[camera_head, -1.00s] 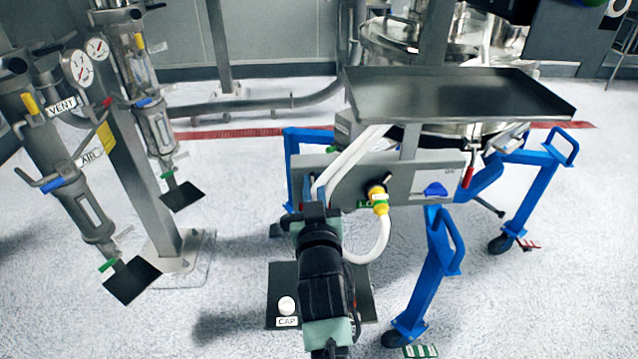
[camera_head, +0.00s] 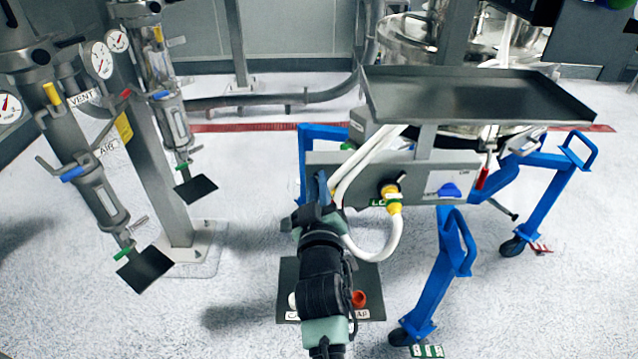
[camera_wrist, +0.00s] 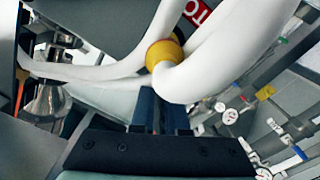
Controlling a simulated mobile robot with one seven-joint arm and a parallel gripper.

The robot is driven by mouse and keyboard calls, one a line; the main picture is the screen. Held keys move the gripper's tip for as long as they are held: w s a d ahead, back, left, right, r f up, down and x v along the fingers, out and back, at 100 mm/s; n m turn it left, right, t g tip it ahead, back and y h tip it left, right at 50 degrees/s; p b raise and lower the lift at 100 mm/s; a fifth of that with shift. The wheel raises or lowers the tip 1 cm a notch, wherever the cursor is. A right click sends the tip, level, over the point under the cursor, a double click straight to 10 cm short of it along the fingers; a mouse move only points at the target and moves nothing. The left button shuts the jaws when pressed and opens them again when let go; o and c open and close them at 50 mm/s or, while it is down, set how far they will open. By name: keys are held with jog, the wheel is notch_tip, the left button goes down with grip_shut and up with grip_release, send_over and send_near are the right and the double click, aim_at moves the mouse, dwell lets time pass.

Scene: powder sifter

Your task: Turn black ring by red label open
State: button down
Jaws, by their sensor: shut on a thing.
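My gripper (camera_wrist: 160,112) is shut, with its dark fingers close together just below a yellow fitting (camera_wrist: 163,54) on a white hose in the wrist view. A red label (camera_wrist: 197,12) with white letters shows partly behind the hose. The black ring by this label is not clearly seen; it seems to be between my fingertips, hidden by them and the hose. In the head view my arm covers this spot, at the left end of the grey panel (camera_head: 428,172). Another yellow fitting (camera_head: 391,194) sits by a green label (camera_head: 378,202) further right on the panel.
White hoses (camera_head: 384,245) loop close around my gripper. A blue-legged frame (camera_head: 440,275) and a grey tray (camera_head: 480,95) stand to the right. Steel columns (camera_head: 150,160) stand at left.

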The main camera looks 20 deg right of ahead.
jog(key=c, duration=0.9)
grip_release()
jog(key=shift+s, duration=0.1)
jog(key=p+v, duration=0.1)
jog(key=v, duration=1.1)
jog(key=shift+s+a, duration=0.15)
jog(key=shift+s, duration=0.25)
